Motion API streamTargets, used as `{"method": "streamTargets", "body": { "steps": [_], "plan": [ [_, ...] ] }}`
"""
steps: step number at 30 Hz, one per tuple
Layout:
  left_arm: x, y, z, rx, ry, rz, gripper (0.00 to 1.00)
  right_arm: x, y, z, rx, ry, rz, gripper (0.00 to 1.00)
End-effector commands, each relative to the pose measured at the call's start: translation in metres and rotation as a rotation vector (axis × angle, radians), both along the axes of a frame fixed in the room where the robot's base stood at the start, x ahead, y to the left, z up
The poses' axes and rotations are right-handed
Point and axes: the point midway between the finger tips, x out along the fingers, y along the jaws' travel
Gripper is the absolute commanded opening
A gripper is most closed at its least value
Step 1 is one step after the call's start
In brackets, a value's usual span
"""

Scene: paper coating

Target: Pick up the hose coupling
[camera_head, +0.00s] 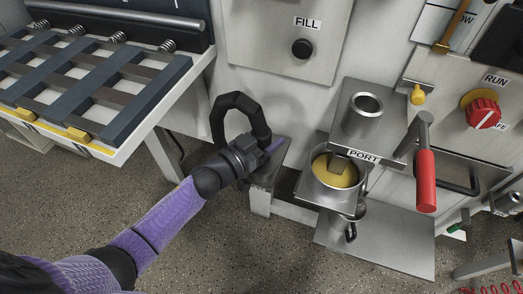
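A thick black hose (238,99) loops up and over beside the wall, and its near end drops behind my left gripper (268,150). The hose coupling itself cannot be made out; the gripper and wrist cover the spot where the hose ends. My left arm reaches in from the lower left, and its gripper is at the small grey shelf (262,180), close against the hose end. Whether its fingers are open or shut on something is hidden. My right gripper is not in view.
A metal sleeve (366,104) stands on the bracket labelled PORT, with a pot of yellow liquid (335,172) below it. A red-handled lever (426,180) juts out at right. A slatted rack (85,85) is at upper left. Speckled floor lies below.

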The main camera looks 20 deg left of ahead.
Motion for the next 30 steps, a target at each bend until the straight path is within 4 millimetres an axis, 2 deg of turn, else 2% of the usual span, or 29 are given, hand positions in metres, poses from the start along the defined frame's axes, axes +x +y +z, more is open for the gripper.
{"method": "streamTargets", "body": {
  "steps": [1, 6, 8, 20, 23, 27, 30],
  "plan": [
    [0.000, 0.000, 0.000, 0.000, 0.000, 0.000, 0.45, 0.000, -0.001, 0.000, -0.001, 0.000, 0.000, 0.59],
    [0.000, 0.000, 0.000, 0.000, 0.000, 0.000, 0.09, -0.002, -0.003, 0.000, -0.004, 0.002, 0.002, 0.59],
    [0.000, 0.000, 0.000, 0.000, 0.000, 0.000, 0.00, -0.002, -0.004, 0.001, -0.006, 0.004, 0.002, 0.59],
    [0.000, 0.000, 0.003, 0.000, -0.002, 0.000, 0.00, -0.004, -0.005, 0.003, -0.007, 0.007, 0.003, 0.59],
    [0.000, 0.000, 0.023, 0.000, -0.007, -0.001, 0.00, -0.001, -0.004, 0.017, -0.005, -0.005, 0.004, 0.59],
    [0.000, 0.000, 0.065, 0.000, -0.010, -0.002, 0.00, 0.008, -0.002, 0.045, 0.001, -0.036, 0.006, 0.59],
    [0.000, 0.000, 0.087, 0.000, -0.009, -0.002, 0.00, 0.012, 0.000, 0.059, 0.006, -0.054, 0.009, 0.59]
  ]
}}
